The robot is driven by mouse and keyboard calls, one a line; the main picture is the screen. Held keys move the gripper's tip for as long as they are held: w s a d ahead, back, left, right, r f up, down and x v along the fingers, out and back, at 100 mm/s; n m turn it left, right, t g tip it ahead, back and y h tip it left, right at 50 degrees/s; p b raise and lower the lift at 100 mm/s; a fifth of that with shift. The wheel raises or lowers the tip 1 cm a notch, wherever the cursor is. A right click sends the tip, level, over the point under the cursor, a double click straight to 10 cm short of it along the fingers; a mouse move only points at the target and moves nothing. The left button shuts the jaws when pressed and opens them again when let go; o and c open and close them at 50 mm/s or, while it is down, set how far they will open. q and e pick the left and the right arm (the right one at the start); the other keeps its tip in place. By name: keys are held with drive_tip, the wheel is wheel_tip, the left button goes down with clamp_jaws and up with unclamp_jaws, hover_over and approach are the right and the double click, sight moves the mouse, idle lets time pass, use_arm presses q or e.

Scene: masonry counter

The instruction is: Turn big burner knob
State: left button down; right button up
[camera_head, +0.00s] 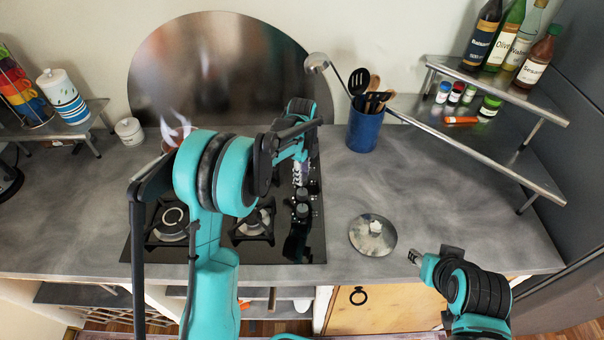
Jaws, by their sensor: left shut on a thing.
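The black gas hob (280,252) is set in the grey counter, with a column of dark knobs (302,210) along its right side. My left arm reaches over the hob. Its gripper (298,178) points down at the far end of the knob column and is shut on a burner knob there. The arm and gripper hide most of that knob, so its angle cannot be told. My right gripper (416,258) hangs near the counter's front edge, apart from the hob. Nothing shows in it, and its finger gap is too small to judge.
A round metal lid (372,235) lies right of the hob. A blue utensil pot (365,130) stands behind it. A metal shelf (480,160) with bottles and jars is at right.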

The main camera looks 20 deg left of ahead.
use_arm(q)
drive_tip(key=shift+m, duration=1.6)
drive_tip(key=c, duration=1.1)
unclamp_jaws()
drive_tip(key=shift+c, duration=0.2)
drive_tip(key=shift+r, duration=0.1)
wheel_tip(320, 180, up, 12)
